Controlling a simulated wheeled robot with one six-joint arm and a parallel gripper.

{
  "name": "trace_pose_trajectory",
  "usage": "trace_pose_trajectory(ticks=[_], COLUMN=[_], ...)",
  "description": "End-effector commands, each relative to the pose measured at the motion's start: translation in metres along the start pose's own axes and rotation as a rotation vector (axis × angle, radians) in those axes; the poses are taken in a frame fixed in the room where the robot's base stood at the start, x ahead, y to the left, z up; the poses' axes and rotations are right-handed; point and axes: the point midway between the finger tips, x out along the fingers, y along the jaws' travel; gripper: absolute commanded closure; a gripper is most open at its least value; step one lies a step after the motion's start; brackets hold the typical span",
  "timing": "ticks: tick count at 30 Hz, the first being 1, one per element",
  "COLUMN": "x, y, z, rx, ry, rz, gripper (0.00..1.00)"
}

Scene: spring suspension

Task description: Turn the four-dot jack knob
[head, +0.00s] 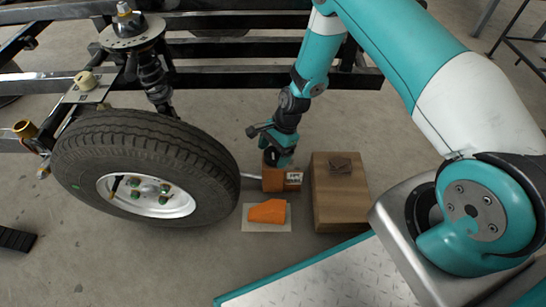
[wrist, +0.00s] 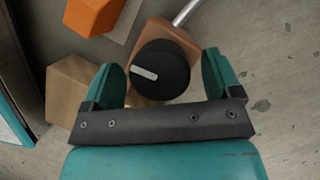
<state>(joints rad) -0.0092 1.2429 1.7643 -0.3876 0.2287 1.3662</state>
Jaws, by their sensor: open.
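The jack is an orange block (head: 274,181) on the floor right of the wheel, with a small white label on its side; its dot marks are too small to read. In the wrist view its round black knob (wrist: 172,58) with a pale pointer bar sits on top of the orange body (wrist: 153,32). My gripper (head: 277,157) points down at the top of the jack. In the wrist view my gripper (wrist: 160,72) is open, one finger on each side of the knob, with gaps showing. In the head view the gripper mostly hides the knob.
A metal rod (wrist: 186,12) runs from the jack toward the tire (head: 80,165). A wooden block (head: 340,205) with a dark piece on top stands right of the jack. An orange wedge (head: 267,212) lies on a pale sheet (head: 267,227) in front. Dark frame rails cross behind.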

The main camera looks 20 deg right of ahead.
Motion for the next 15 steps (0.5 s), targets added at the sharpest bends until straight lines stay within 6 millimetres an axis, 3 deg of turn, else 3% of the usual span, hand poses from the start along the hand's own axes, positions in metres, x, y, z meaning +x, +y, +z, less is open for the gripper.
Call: trace_pose_trajectory(ticks=[11,15], x=[0.0056,0.0055], y=[0.0001,0.0001], z=[0.0002,0.0002], rx=[0.000,0.000], ry=[0.000,0.000], rz=[0.000,0.000], gripper=[0.16,0.48])
